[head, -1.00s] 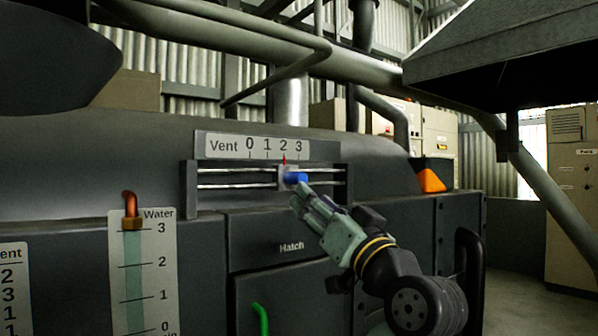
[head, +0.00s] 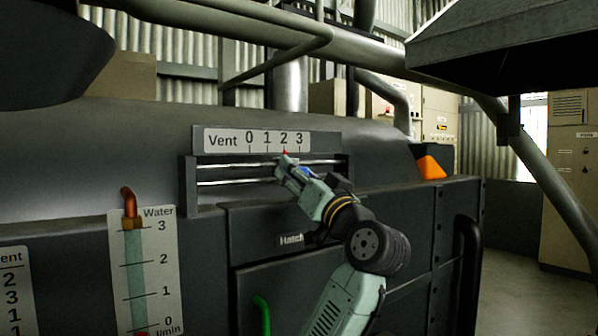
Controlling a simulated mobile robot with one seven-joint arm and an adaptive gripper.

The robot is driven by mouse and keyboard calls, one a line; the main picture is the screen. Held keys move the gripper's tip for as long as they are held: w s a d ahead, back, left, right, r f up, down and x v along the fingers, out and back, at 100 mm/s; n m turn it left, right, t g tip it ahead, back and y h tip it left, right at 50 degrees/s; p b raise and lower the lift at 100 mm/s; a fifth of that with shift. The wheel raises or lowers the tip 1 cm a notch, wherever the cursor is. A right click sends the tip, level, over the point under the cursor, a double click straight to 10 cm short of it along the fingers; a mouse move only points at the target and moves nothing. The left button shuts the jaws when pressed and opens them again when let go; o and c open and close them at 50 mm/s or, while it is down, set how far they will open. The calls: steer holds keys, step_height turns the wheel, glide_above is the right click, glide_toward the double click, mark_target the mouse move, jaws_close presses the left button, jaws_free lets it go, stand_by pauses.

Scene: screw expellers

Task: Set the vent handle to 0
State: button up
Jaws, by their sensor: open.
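The vent scale (head: 263,139) is a pale plate marked 0, 1, 2, 3 on the dark machine. Below it two horizontal rails (head: 232,171) run in a dark frame. The vent handle's red pointer (head: 285,152) stands under the 2. A small patch of the blue handle (head: 305,170) shows between parts of my gripper; the rest of the handle and its slider are mostly hidden. My gripper (head: 283,169) is open, with its fingertips at the handle in front of the rails. I cannot tell whether they touch it.
Left of the vent is a Water gauge (head: 148,268) with a copper pipe (head: 130,202). A green handle (head: 262,311) is below on the hatch front. An orange and black box (head: 431,168) sits on the right. The rails left of my gripper are clear.

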jaws_close()
stand_by(0.5)
stand_by(0.3)
